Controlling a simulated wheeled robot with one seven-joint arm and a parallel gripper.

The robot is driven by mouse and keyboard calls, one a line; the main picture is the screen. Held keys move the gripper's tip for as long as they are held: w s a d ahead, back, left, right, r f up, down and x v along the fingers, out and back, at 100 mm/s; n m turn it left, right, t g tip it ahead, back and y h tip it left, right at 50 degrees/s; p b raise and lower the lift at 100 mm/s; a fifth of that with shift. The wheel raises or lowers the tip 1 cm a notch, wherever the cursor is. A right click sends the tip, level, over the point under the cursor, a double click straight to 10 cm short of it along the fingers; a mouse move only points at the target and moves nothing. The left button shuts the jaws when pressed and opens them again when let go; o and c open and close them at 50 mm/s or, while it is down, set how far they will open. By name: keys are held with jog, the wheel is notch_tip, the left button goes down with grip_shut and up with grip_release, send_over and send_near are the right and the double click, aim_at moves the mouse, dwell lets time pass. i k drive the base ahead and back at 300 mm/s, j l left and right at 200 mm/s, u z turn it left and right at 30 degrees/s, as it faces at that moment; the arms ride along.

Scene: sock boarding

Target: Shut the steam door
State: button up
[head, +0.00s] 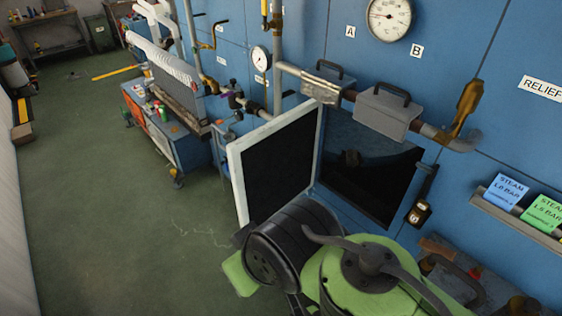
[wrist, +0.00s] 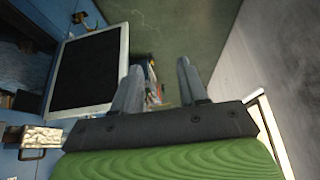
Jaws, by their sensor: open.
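The steam door (head: 276,165), a dark panel in a white frame, stands swung open out from the blue wall. Its hinge side meets the left edge of the dark opening (head: 365,165), and its free edge points left. In the wrist view the door (wrist: 90,70) is left of my gripper (wrist: 158,76). The gripper's two fingers are spread with nothing between them. The left finger looks close to the door's frame but a gap shows in the picture; the depth is hard to tell. In the head view my arm hides the gripper and the door's lower right corner.
A latch with a padlock-like piece (head: 418,213) hangs right of the opening. Pipes with grey boxes (head: 387,110) run above it. A shelf with steam boxes (head: 507,192) is at right. A blue cart (head: 165,135) stands farther back. The green floor (head: 120,220) left of the door is clear.

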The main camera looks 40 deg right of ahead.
aim_at(272, 165)
jog(key=i+z, duration=0.2)
jog(key=z, duration=0.2)
jog(key=i+j+z, duration=0.2)
jog(key=z, duration=0.2)
jog(key=i+j+z, duration=0.15)
jog(key=z, duration=0.25)
jog(key=i+j+z, duration=0.15)
jog(key=j+z, duration=0.25)
jog(key=i+j+z, duration=0.15)
jog(key=z, duration=0.2)
jog(key=i+j+z, duration=0.1)
jog(key=j+z, duration=0.25)
jog(key=i+j+z, duration=0.1)
jog(key=j+z, duration=0.6)
jog(key=i, duration=0.15)
jog(key=j+u, duration=0.1)
jog(key=j, duration=1.15)
jog(key=i+j+u, duration=0.1)
jog(key=i+j, duration=0.3)
jog(key=j, duration=0.1)
